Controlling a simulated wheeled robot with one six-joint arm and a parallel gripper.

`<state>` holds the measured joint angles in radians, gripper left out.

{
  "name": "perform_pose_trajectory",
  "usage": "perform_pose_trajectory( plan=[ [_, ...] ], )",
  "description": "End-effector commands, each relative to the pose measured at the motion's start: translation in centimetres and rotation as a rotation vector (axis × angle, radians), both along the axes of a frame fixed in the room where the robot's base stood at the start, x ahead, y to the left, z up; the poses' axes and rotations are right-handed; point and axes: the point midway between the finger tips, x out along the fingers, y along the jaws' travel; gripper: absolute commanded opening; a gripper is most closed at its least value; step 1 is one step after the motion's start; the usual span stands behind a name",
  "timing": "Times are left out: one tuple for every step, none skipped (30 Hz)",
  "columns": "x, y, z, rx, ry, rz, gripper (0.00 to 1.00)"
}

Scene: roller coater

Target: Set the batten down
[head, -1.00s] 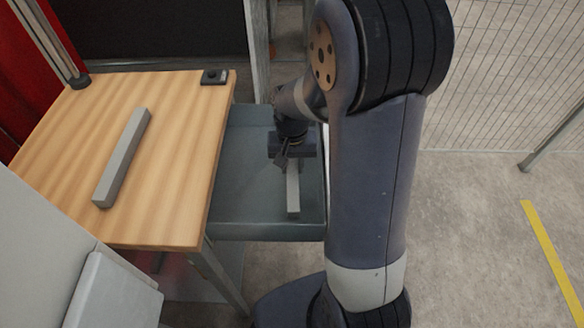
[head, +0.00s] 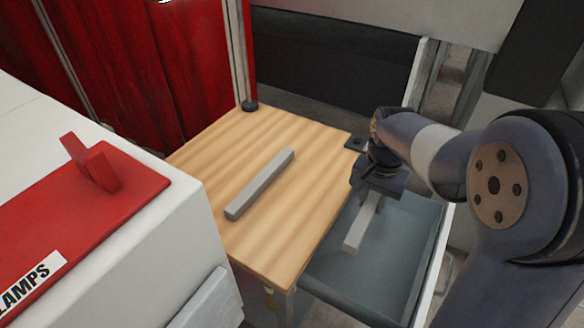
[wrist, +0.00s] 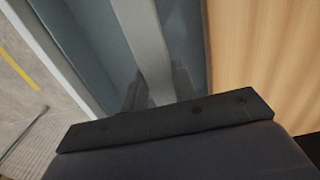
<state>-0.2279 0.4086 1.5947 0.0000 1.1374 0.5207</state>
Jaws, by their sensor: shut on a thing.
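My gripper (head: 374,190) is shut on a grey batten (head: 356,230), and its near end sticks out below the jaws. The batten is over the blue-grey tray (head: 400,288), close beside the wooden table top (head: 300,225). It looks raised from the tray floor, but the exact gap is unclear. The wrist view shows the held batten (wrist: 150,40) running up from between the fingers (wrist: 158,88), with the table's wood (wrist: 262,50) to its right. A second grey batten (head: 260,184) lies flat on the table, apart from my gripper.
A small black fitting (head: 355,144) sits at the table's far corner. A metal post (head: 240,60) stands at the table's back. Bare wood lies on both sides of the table's batten.

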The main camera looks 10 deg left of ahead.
Motion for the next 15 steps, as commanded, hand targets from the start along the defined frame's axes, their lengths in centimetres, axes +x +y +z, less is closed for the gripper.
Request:
perform_pose_trajectory(
  plan=[
    [0.3, 2.5, 2.4, 0.001, -0.001, 0.010, 0.01],
    [0.5, 3.7, 3.1, 0.001, -0.001, 0.008, 0.01],
    [0.5, 5.4, 4.0, 0.000, 0.000, 0.006, 0.01],
    [0.6, 6.6, 4.7, 0.000, 0.000, 0.004, 0.01],
    [0.5, 7.7, 5.3, 0.000, 0.000, 0.001, 0.01],
    [0.5, 9.2, 6.0, 0.000, 0.000, -0.001, 0.01],
    [0.4, 10.2, 6.5, 0.000, 0.000, -0.004, 0.01],
    [0.3, 11.2, 7.0, 0.000, 0.000, -0.005, 0.01],
    [0.1, 12.3, 7.6, 0.000, 0.000, -0.008, 0.01],
    [0.0, 13.1, 7.9, -0.001, 0.001, -0.009, 0.01],
    [-0.1, 13.8, 8.2, -0.001, 0.001, -0.011, 0.01],
    [-0.3, 14.6, 8.6, 0.000, 0.000, -0.013, 0.01],
    [-0.4, 15.1, 8.8, 0.000, 0.000, -0.015, 0.01],
    [-0.5, 15.5, 8.9, 0.000, 0.000, -0.016, 0.01],
    [-0.6, 15.9, 9.0, 0.000, 0.000, -0.018, 0.01]
  ],
)
